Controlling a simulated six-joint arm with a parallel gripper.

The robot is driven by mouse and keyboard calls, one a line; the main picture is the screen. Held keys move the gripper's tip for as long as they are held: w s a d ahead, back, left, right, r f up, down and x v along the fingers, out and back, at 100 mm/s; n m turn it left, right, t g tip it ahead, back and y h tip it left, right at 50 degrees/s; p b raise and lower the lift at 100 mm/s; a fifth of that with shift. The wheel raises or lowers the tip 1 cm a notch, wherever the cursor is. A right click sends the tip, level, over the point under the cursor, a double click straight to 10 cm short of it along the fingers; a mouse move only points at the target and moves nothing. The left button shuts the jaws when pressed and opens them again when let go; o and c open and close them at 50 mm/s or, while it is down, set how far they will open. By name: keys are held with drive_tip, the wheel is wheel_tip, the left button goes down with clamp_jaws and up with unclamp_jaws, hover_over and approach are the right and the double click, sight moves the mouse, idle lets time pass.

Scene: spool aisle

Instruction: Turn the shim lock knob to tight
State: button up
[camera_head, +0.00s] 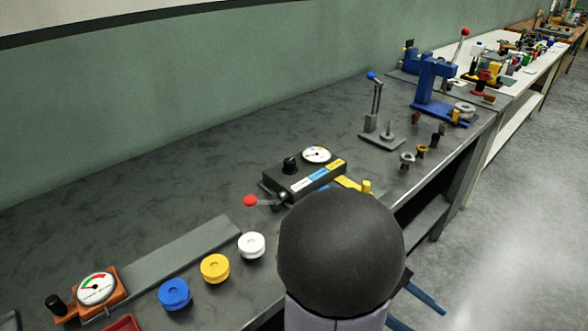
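A black box (320,184) with white, blue and yellow labels stands at mid-bench. It carries a small black knob (290,164) and a white dial (316,154). Another black knob (55,304) stands beside an orange-framed gauge (97,289) at the lower left. I cannot tell which knob is the shim lock knob; label text and knob settings are too small to read. My arm's large dark rounded link fills the lower middle and hides part of the bench's front edge. I cannot make out my gripper, and nothing of mine visibly touches either knob.
A red-ball lever (250,201) sticks out left of the box. White (251,245), yellow (214,268) and blue (174,294) spools stand in front of a grey plate (178,263). A blue-tipped lever stand (376,112) and blue press (434,88) stand farther back. The bench's back left is clear.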

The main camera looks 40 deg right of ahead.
wheel_tip(320, 180, up, 7)
drive_tip(key=w+p, duration=0.3)
drive_tip(key=p, duration=0.2)
drive_tip(key=w+a+r+n+t+y+p, duration=0.3)
drive_tip(key=w+a+r+t+p, duration=0.2)
drive_tip(key=w+a+r+p, duration=0.85)
drive_tip(key=w+a+r+n+t+y+p, duration=0.2)
drive_tip(key=w+a+r+t+p, duration=0.2)
drive_tip(key=w+a+r+p, duration=0.75)
drive_tip(key=w+d+f+n+p, duration=0.2)
drive_tip(key=w, duration=0.3)
drive_tip(key=n+b, duration=0.6)
drive_tip(key=b, duration=0.2)
approach(290, 160)
drive_tip(key=shift+a+f+y, duration=0.25)
drive_tip(key=shift+f+y, duration=0.05)
drive_tip(key=shift+f, duration=0.15)
drive_tip(key=shift+s+d+f+n, duration=0.15)
drive_tip(key=shift+d+n, duration=0.15)
drive_tip(key=shift+d, duration=0.2)
drive_tip(key=shift+f+p, duration=1.3)
drive_tip(key=shift+f, duration=2.3)
